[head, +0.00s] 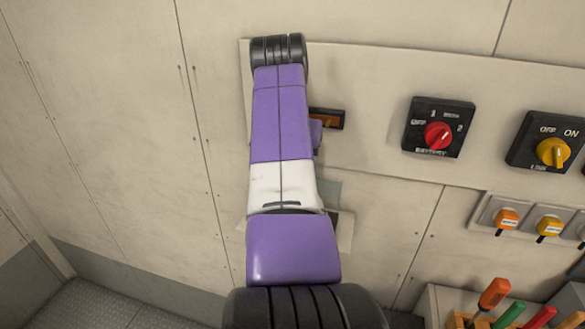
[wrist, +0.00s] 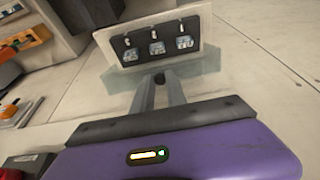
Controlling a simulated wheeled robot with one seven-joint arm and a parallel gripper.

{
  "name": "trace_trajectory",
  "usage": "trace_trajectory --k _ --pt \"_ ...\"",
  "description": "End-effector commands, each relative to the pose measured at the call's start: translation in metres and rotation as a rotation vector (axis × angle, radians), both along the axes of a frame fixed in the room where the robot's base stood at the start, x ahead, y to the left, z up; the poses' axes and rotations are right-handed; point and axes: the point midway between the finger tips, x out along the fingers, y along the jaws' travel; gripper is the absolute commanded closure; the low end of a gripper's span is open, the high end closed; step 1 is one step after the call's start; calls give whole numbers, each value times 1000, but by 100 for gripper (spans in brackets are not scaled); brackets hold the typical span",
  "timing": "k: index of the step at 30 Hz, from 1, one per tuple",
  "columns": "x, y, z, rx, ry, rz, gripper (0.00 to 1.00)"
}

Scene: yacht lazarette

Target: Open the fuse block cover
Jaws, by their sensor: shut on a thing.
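The fuse block (wrist: 110,58) is a pale plate with a dark recess holding several small clear-and-grey fuses, seen in the wrist view. In the head view only its right edge (head: 346,232) shows beside my arm. The fuse block cover (wrist: 205,82) is a translucent grey-green sheet. It stands away from the fuses, which look uncovered, and part of it also shows in the head view (head: 330,190). My gripper (wrist: 160,82) is shut on a small dark tab at the cover's edge. My arm hides the gripper in the head view.
A panel right of my arm carries an orange-and-black fitting (head: 328,118), a red battery switch (head: 438,135) and a yellow link switch (head: 553,152). Orange and yellow pulls (head: 507,218) sit below. Tools with coloured handles (head: 493,293) stand at lower right. The left wall is clear.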

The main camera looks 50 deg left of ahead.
Motion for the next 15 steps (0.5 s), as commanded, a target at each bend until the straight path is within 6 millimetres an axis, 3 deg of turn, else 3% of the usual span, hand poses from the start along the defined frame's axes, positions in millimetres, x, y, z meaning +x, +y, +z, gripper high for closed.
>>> trace_trajectory --k 1,4,15 --pt "1 0 -2 0 -2 -1 81" --pt "1 0 -2 0 -2 -1 61" --pt "0 0 3 2 -3 0 61"
